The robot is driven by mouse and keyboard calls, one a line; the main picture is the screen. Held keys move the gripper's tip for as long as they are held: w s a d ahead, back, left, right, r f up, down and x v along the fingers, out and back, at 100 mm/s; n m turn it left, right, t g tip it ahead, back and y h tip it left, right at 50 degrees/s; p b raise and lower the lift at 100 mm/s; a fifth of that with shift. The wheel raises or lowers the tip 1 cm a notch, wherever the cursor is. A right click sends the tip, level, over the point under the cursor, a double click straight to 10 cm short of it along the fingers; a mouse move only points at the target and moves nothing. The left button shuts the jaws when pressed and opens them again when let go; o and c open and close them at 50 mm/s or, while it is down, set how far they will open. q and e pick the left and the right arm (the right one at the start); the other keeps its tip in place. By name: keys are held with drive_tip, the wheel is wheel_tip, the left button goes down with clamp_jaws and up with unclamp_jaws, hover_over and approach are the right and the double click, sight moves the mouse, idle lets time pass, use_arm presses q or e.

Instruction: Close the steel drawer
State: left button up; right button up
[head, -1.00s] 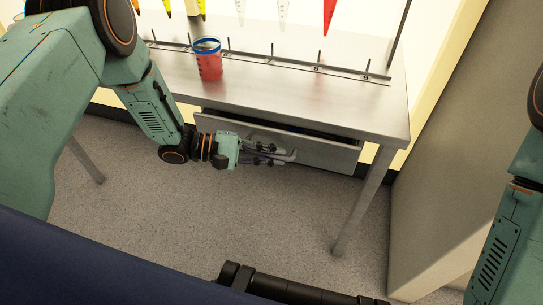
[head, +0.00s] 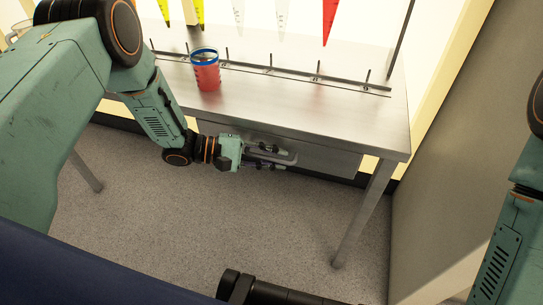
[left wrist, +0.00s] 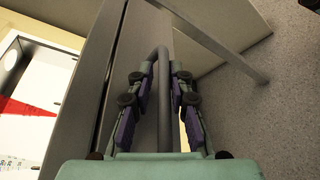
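The steel drawer (head: 325,160) sits under the steel table, its grey front close beneath the tabletop edge. No opening into it shows in the head view. Its bar handle (head: 291,155) sticks out from the front and also shows in the left wrist view (left wrist: 163,75). My left gripper (head: 270,156) is at the handle. In the left wrist view, its two fingers (left wrist: 162,85) lie close on either side of the bar, drawn in around it. The fingers partly hide the drawer front. My right gripper is out of view; only part of that arm shows at the right edge.
The steel table (head: 300,110) carries a red cup with a blue rim (head: 206,70) and a rack rail (head: 270,70). A table leg (head: 362,215) stands right of the drawer. A grey panel (head: 450,150) stands farther right. The floor below is clear.

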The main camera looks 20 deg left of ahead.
use_arm(q)
drive_tip(key=v, duration=1.2)
drive_tip(key=shift+r, duration=0.1)
